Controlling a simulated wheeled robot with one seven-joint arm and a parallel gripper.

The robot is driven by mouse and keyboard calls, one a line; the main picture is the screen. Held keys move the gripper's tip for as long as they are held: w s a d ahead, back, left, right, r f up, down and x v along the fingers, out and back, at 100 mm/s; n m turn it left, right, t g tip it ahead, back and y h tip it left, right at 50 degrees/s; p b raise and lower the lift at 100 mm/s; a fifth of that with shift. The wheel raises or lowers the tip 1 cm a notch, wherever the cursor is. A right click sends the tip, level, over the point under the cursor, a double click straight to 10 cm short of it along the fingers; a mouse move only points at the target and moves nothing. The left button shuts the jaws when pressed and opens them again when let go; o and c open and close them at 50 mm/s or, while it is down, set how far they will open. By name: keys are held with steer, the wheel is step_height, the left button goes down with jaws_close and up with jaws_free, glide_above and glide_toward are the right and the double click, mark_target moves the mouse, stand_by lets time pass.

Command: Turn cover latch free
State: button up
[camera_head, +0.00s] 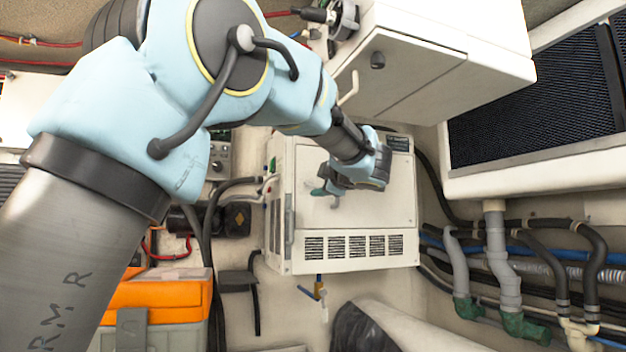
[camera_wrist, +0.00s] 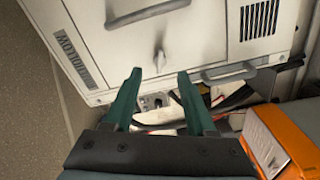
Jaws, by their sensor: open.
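A white boxy unit (camera_head: 345,225) with a front cover stands in the middle of the head view. My gripper (camera_head: 322,191) is in front of its cover, towards the left edge. In the wrist view my gripper (camera_wrist: 156,75) shows two green fingers, spread apart with nothing between them. A small pale latch-like knob (camera_wrist: 160,60) on the cover (camera_wrist: 110,50) shows just past and between the fingertips, apparently apart from them. A grey bar-shaped piece (camera_wrist: 229,72) sits by the cover's edge to the right. I cannot tell for sure which piece is the latch.
A dark handle (camera_wrist: 147,12) crosses the cover farther in. A white cabinet (camera_head: 440,60) overhangs the unit at upper right. Hoses and pipes (camera_head: 495,255) run along the right. An orange case (camera_head: 160,295) stands at lower left, with cables (camera_head: 205,240) between it and the unit.

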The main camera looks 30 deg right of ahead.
mark_target(312, 185)
steer(key=shift+w+d+p, duration=0.15)
steer(key=shift+w+p, duration=0.2)
steer(key=shift+w, duration=0.9)
steer(key=shift+w+d+p, duration=0.15)
steer(key=shift+w+p, duration=0.15)
steer(key=shift+w, duration=0.95)
jaws_close()
